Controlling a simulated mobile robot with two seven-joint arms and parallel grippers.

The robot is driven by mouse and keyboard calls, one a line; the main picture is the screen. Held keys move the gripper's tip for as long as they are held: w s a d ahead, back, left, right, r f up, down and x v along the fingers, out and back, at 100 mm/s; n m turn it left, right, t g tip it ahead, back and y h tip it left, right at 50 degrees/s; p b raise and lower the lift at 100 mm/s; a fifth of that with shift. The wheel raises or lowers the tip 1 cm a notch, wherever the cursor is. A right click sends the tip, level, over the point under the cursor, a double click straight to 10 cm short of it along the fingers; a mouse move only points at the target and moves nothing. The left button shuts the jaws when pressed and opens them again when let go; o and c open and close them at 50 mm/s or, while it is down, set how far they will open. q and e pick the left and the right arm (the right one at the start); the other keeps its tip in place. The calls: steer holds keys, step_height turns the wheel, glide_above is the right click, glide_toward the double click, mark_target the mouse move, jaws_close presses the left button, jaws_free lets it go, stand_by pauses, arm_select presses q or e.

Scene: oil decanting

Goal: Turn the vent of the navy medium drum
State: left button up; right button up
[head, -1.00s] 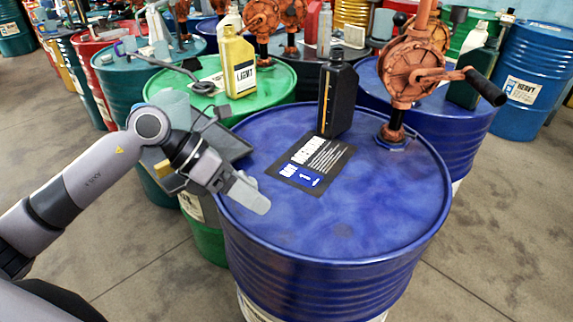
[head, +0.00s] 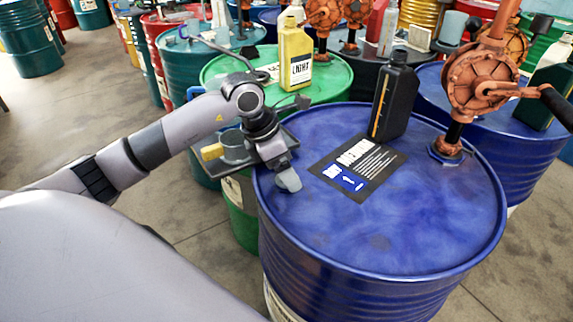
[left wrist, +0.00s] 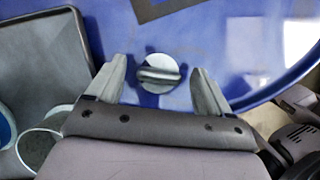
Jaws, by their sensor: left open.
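The navy medium drum (head: 400,235) stands in front of me with its flat blue top in view. Its vent, a small grey round cap with a raised grip bar (left wrist: 159,73), sits on the top near the rim in the left wrist view. In the head view the vent is not clearly seen, as my left gripper (head: 288,184) covers that spot at the drum's left edge. My left gripper points down there, open. In the left wrist view its fingers (left wrist: 160,68) stand on either side of the vent, with a gap to each side. My right gripper is in neither view.
A black oil bottle (head: 394,98), a black label card (head: 359,167) and a rust-coloured hand pump (head: 480,85) are on or over the drum top. A grey side tray (left wrist: 48,50) adjoins the drum, with a cup (head: 233,147) nearby. The drum top's front is clear.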

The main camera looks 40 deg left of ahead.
arm_select(q)
steer(key=shift+f, duration=0.1)
steer(key=c, duration=1)
steer(key=shift+c, duration=0.2)
steer(key=m+g+h+b, duration=0.1)
steer(key=m+b, duration=0.1)
steer(key=m, duration=0.1)
steer(key=shift+w+m, duration=0.1)
steer(key=shift+m, duration=0.2)
steer(key=m+g+b, duration=0.1)
steer(key=m, duration=0.2)
steer(key=m+g+b, duration=0.1)
steer(key=m+b, duration=0.1)
steer(key=m, duration=0.1)
steer(key=shift+h, duration=0.4)
steer(key=m+g+b, duration=0.1)
steer(key=m, duration=0.2)
steer(key=shift+w+g, duration=0.1)
steer(key=shift+g, duration=0.2)
steer(key=m+g+b, duration=0.1)
steer(key=m, duration=0.2)
steer(key=shift+y, duration=0.4)
steer(key=shift+m+g, duration=0.3)
steer(key=shift+m, duration=0.7)
steer(key=shift+b, duration=0.3)
